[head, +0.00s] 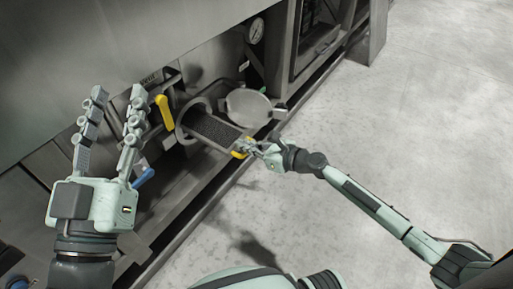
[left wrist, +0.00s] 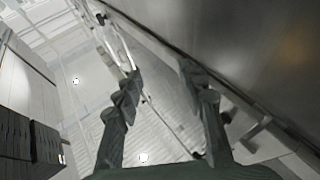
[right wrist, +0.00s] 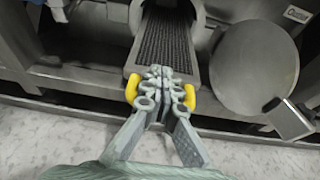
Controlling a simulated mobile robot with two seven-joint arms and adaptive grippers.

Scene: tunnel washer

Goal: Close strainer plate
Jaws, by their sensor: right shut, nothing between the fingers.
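The strainer plate (head: 213,130) is a dark, mesh-like tray sticking out of a round port in the machine's side. It also shows in the right wrist view (right wrist: 166,42), with yellow pieces (right wrist: 131,88) on either side of its front end. A round metal cover (head: 248,105) stands swung aside to the right of the port. My right gripper (head: 254,147) is shut and empty, with its fingertips at the plate's front end between the yellow pieces; whether they touch it I cannot tell. My left gripper (head: 119,93) is open and empty, raised left of the port with fingers upward.
A yellow lever (head: 164,112) stands upright just left of the port, and a blue lever (head: 143,178) is below it. A pressure gauge (head: 255,30) is above. A ledge runs along the machine's base. The grey floor (head: 400,130) to the right is clear.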

